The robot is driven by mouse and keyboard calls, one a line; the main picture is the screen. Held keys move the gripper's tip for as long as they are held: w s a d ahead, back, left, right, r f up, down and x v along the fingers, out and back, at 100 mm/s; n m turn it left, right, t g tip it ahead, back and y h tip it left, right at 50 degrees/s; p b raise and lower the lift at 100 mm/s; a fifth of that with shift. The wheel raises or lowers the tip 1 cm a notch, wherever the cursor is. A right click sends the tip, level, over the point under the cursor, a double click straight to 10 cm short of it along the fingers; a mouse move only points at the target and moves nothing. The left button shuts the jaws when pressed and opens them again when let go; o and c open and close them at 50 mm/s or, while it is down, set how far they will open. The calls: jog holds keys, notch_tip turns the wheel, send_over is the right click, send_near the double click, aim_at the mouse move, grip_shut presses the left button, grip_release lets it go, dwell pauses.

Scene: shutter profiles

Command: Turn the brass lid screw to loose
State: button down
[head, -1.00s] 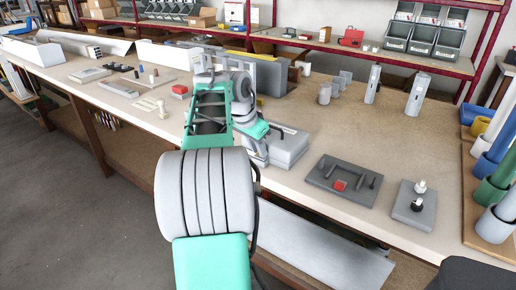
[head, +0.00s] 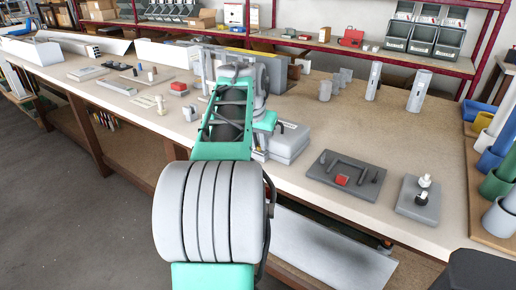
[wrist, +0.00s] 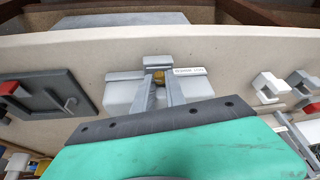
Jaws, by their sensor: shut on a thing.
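The brass lid screw (wrist: 159,77) shows as a small gold-coloured piece between the fingertips in the wrist view. My gripper (wrist: 160,84) is shut on it, with one grey finger on each side. The screw sits at a grey box (wrist: 122,91) with a pale label (wrist: 189,71) beside the fingers. In the head view the box (head: 289,143) stands on the bench near its front edge, partly behind my arm. The gripper and screw are hidden there by my arm. The screw's turn angle cannot be told.
A dark grey plate with a red block (head: 342,180) and a grey plate with black and white knobs (head: 421,198) lie right of the box. Grey posts (head: 418,92) stand farther back. Coloured tubes (head: 496,177) are at the far right. Bench (head: 310,115) between is clear.

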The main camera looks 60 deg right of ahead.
jog(key=c, duration=1.4)
grip_release()
jog(key=shift+o, duration=0.2)
jog(key=shift+w+r+m+g+p, duration=0.15)
jog(key=shift+r+m+g+p, duration=0.15)
jog(key=shift+m+p, duration=0.5)
jog(key=m+p, duration=0.1)
jog(key=m+g+p, duration=0.1)
jog(key=m+p, duration=0.1)
jog(key=shift+w+r, duration=0.15)
jog(key=shift+w, duration=0.1)
jog(key=s+p+v, duration=0.1)
jog(key=p+v, duration=0.1)
jog(key=v, duration=0.6)
jog(key=w+a+f+n+t, duration=0.1)
jog(key=w+a+f+n, duration=0.2)
jog(key=a, duration=0.6)
jog(key=w+a+f+n+y, duration=0.1)
jog(key=w+a+f+n, duration=0.3)
jog(key=a, duration=0.5)
jog(key=w+a+f+n+t+y+b, duration=0.1)
jog(key=w+a+f+n, duration=0.2)
jog(key=w+a+n, duration=0.4)
jog(key=a, duration=0.3)
jog(key=shift+f+t, duration=0.3)
jog(key=shift+f, duration=0.1)
jog(key=shift+c, duration=0.2)
